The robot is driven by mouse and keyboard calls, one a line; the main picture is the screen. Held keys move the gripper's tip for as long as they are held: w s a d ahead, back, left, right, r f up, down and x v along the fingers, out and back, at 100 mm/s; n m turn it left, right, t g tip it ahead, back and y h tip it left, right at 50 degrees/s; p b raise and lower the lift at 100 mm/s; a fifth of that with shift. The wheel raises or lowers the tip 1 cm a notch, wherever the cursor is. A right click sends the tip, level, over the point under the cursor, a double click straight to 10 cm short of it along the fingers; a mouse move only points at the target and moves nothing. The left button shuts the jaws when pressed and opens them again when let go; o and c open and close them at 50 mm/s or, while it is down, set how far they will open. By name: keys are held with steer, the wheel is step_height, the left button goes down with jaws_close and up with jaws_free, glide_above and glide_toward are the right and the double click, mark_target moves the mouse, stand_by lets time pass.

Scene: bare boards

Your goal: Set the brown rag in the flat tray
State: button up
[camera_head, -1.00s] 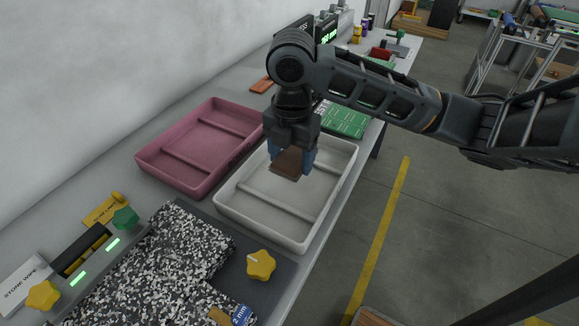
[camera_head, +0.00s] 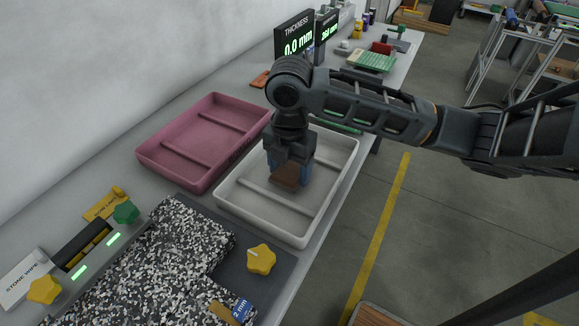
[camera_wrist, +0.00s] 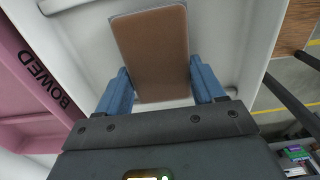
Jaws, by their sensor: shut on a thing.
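The brown rag (camera_head: 286,179) looks like a flat, stiff rectangular piece with a pale grey edge; it also shows in the wrist view (camera_wrist: 152,48). My gripper (camera_head: 288,171) is shut on it, with a blue finger on each side. The white tray (camera_head: 262,227), shallow with low cross ribs, lies directly under the rag. The rag is low within its walls, and I cannot tell whether it touches the floor. No label shows on the white tray. The pink tray (camera_head: 190,183) beside it reads "BOWED" in the wrist view (camera_wrist: 22,85).
A speckled slab (camera_head: 170,260) and yellow knobs (camera_head: 261,259) are in front. Display boxes (camera_head: 294,37) and a green ribbed piece (camera_head: 371,61) stand farther back. The wall is left; the bench edge and open floor are right.

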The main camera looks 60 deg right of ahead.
mark_target(290, 171)
steer(key=shift+f, duration=0.3)
steer(key=o, duration=1)
steer(key=shift+r, duration=0.1)
steer(key=shift+r+p, duration=0.35)
steer(key=shift+r, duration=0.15)
step_height(290, 171, up, 12)
steer(key=shift+r, duration=0.1)
